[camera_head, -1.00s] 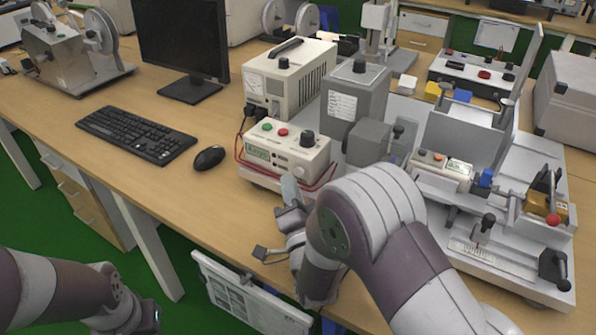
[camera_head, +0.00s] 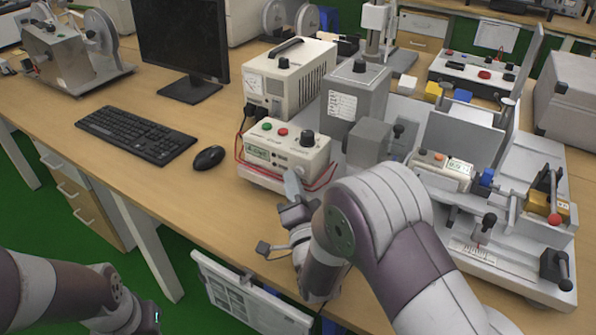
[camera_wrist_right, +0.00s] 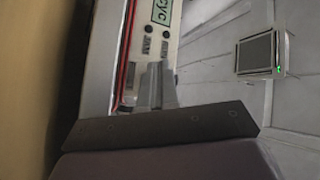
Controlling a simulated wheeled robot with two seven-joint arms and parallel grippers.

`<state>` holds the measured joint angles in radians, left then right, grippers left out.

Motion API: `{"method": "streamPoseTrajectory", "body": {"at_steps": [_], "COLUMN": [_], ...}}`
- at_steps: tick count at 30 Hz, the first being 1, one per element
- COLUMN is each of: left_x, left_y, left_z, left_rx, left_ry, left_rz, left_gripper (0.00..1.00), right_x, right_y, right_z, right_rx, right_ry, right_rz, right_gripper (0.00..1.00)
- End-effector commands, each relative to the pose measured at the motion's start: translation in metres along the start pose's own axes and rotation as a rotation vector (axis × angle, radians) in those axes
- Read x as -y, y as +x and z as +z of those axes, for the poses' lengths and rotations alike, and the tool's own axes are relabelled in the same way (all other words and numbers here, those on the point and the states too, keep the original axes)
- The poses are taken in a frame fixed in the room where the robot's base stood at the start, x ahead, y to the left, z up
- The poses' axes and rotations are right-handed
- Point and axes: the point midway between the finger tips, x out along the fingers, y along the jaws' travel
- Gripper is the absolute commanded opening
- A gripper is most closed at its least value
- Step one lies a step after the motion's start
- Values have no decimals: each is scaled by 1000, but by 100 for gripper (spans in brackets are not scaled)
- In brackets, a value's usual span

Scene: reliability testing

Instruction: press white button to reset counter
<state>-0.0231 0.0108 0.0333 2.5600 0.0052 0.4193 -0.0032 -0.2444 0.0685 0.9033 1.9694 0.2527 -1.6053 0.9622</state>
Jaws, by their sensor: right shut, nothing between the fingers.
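A cream control box (camera_head: 318,158) with a green display (camera_head: 257,152), a green button, a red button and a black knob stands on the bench. In the right wrist view its panel (camera_wrist_right: 183,22) shows part of the display (camera_wrist_right: 162,12) and two dark round spots. I cannot make out a white button for certain. My right gripper (camera_head: 292,183) is shut and empty, just in front of the box's lower front; its fingers also show in the wrist view (camera_wrist_right: 155,85), close to the panel. I cannot tell whether they touch it.
Red cables (camera_head: 325,180) loop at the box's right front. A second small display unit (camera_head: 440,170) sits on the test rig at right. A mouse (camera_head: 208,157) and keyboard (camera_head: 135,134) lie to the left.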

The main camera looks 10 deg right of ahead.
Motion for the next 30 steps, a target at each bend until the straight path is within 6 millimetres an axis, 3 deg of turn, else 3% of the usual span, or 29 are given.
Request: {"method": "streamPoseTrajectory", "body": {"at_steps": [21, 30], "left_x": [0, 0], "left_y": [2, 4], "left_z": [0, 0], "left_rx": [0, 0], "left_ry": [0, 0], "left_rz": [0, 0], "left_gripper": [0, 0], "right_x": [-2, 4], "right_y": [4, -5], "right_z": [-3, 4], "right_rx": [-1, 0], "right_ry": [0, 1], "right_rz": [0, -2], "right_gripper": [0, 0]}}
